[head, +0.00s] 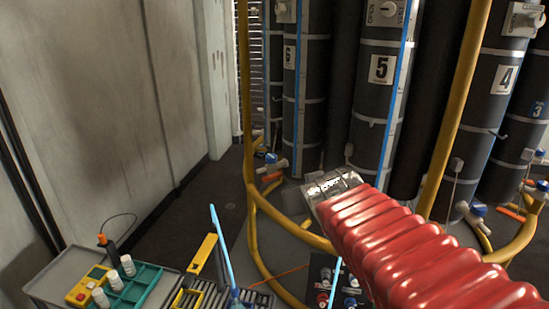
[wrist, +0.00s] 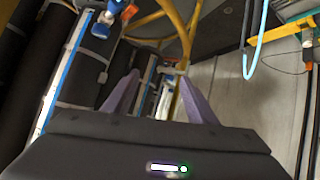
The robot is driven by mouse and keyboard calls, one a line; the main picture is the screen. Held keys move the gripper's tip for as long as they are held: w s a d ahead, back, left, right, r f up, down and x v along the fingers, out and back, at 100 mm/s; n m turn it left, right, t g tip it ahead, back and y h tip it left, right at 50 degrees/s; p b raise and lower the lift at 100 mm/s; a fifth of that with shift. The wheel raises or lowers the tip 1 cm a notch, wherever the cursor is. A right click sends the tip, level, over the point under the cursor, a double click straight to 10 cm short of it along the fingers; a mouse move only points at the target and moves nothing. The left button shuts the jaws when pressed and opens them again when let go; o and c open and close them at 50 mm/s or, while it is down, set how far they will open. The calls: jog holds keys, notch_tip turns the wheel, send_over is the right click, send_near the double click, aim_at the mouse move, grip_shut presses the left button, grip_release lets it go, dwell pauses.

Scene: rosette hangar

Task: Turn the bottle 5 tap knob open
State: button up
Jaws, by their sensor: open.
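Bottle 5 (head: 370,110) is a dark cylinder with a white "5" label in the head view. A white dial (head: 386,10) sits near its top, beside "OPEN" lettering. Its lower end and any tap there are partly covered by my arm. In the wrist view, my gripper (wrist: 158,77) is open, with two pale purple fingers apart and nothing held. A blue-capped tap (wrist: 101,25) shows upper left, beyond the left finger. A smaller fitting (wrist: 172,66) shows beyond the fingertips. I cannot tell which bottle either belongs to.
Bottle 6 (head: 306,115) and bottle 4 (head: 502,110) flank bottle 5. Yellow rails (head: 456,110) curve in front. Lower taps (head: 271,162) and (head: 476,211) have blue caps. A grey cart (head: 45,285) with a green tray stands lower left, near a pale wall.

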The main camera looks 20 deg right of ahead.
jog(key=s+a+f+n+g+y, duration=0.1)
jog(key=s+a+f+g+y, duration=0.1)
jog(key=s+a+f, duration=0.2)
jog(key=s+a+f+n+g+y, duration=0.1)
jog(key=s+a+f, duration=0.4)
jog(key=s+a, duration=0.5)
jog(key=shift+s+g+y, duration=0.6)
jog(key=shift+s+g, duration=0.3)
jog(key=shift+s, duration=0.1)
jog(key=shift+c, duration=0.4)
